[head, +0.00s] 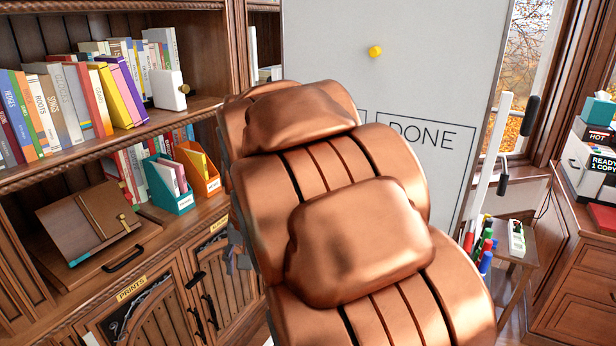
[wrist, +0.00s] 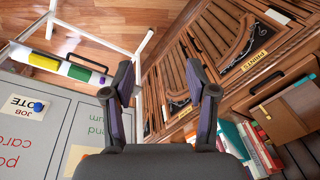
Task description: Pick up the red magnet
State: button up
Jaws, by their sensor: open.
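I do not see a red magnet in either view. The whiteboard (head: 330,40) stands behind my copper-coloured arm, which hides much of it in the head view. A yellow round magnet (head: 375,51) sits on its upper part. In the wrist view the whiteboard (wrist: 70,107) is at the lower left, upside down. A blue magnet (wrist: 38,107) there is on a paper note (wrist: 22,108). My gripper (wrist: 159,72) is open and empty in the wrist view, with floor and cabinet doors beyond its fingers. It is hidden in the head view.
Bookshelves (head: 95,165) with books and file boxes fill the left, above cabinet doors (head: 150,310). A small side table (head: 525,245) and several markers (head: 485,245) are at the right. A wooden desk (head: 585,240) stands by the window. Bare floor (wrist: 120,12) shows in the wrist view.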

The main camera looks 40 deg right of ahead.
jog(key=w+d+r+m+t+h+b, duration=0.1)
jog(key=w+d+m+t, duration=0.1)
jog(key=w+d, duration=0.7)
jog(key=w+d+m+t, duration=0.1)
jog(key=w+d+m, duration=0.2)
jog(key=w+d, duration=0.55)
jog(key=w+d+m+t+h+b, duration=0.1)
jog(key=w+d+m+t, duration=0.1)
jog(key=d, duration=1)
jog(key=w+d+m+t+h, duration=0.1)
jog(key=w+d+m+t, duration=0.1)
jog(key=d, duration=1)
jog(key=shift+a+f+p+x, duration=0.1)
jog(key=shift+p+x, duration=0.8)
jog(key=shift+x, duration=1)
jog(key=shift+a+f+p+x, duration=0.15)
jog(key=shift+p+x, duration=0.75)
jog(key=shift+x, duration=1)
jog(key=shift+s, duration=0.15)
jog(key=c, duration=1)
